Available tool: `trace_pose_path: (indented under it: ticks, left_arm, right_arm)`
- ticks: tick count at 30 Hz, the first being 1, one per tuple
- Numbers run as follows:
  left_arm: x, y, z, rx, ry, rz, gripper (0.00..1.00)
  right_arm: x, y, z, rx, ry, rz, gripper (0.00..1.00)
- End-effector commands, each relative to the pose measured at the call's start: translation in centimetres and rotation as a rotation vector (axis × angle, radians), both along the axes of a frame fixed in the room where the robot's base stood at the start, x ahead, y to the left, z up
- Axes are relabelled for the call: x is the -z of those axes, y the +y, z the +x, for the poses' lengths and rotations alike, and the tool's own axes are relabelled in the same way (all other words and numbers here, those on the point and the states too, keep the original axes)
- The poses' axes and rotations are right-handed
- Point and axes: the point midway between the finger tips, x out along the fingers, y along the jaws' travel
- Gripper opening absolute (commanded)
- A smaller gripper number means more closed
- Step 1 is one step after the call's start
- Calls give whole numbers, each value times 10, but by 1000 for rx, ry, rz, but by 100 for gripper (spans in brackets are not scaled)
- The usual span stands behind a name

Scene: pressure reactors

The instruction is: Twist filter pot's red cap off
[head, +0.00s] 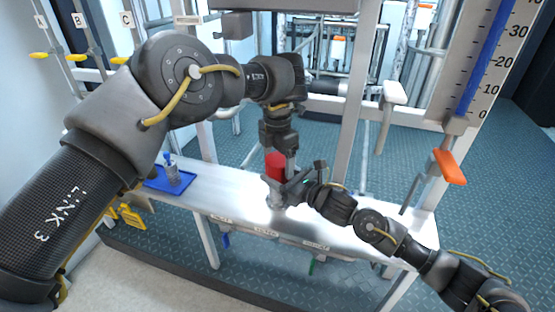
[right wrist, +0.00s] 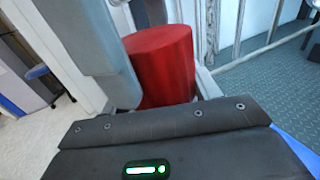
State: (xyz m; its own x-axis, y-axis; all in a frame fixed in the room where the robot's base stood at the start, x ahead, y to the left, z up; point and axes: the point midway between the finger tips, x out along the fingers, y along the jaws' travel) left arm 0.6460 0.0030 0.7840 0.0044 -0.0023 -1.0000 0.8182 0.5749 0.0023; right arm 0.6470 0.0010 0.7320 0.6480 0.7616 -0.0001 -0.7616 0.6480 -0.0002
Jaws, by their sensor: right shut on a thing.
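The filter pot's red cap (head: 275,165) stands upright over the bench, and it fills the middle of the right wrist view (right wrist: 162,65). The filter pot's grey body (head: 275,199) shows only in part below the cap. My left gripper (head: 282,157) points down from above, with a finger beside the cap; whether it grips the cap is not clear. My right gripper (head: 284,188) comes in from the right, low at the pot, and is shut on the pot's body below the cap. Its fingertips are largely hidden.
The pale bench (head: 236,193) runs across the middle. A frame post (head: 358,90) rises behind. A gauge column with an orange handle (head: 449,166) stands at the right.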

Motion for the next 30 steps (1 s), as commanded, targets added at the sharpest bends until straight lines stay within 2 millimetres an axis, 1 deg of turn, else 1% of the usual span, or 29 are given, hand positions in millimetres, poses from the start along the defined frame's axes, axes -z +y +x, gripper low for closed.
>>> trace_pose_path:
  ticks: [8,11,15,18,21,27,28,30]
  left_arm:
    - [0,0,-1,-1,5,2,87]
    - [-10,0,-1,-1,3,1,87]
    - [-29,0,-1,-3,3,2,87]
    - [-39,0,-1,-3,4,2,87]
    - [-43,0,-1,-3,4,2,87]
    - [-44,0,-1,-3,5,2,87]
    - [-44,0,-1,-4,5,2,87]
    - [-44,0,-1,-4,5,2,87]
  right_arm:
    - [0,-1,1,3,1,-1,0]
    - [0,-1,1,4,1,-1,0]
    - [1,-1,1,4,1,-1,0]
    - [0,-1,1,4,1,-1,0]
    - [0,-1,1,4,1,-1,0]
    - [0,-1,1,4,1,-1,0]
    - [0,-1,1,4,1,-1,64]
    - [0,-1,1,4,1,-1,73]
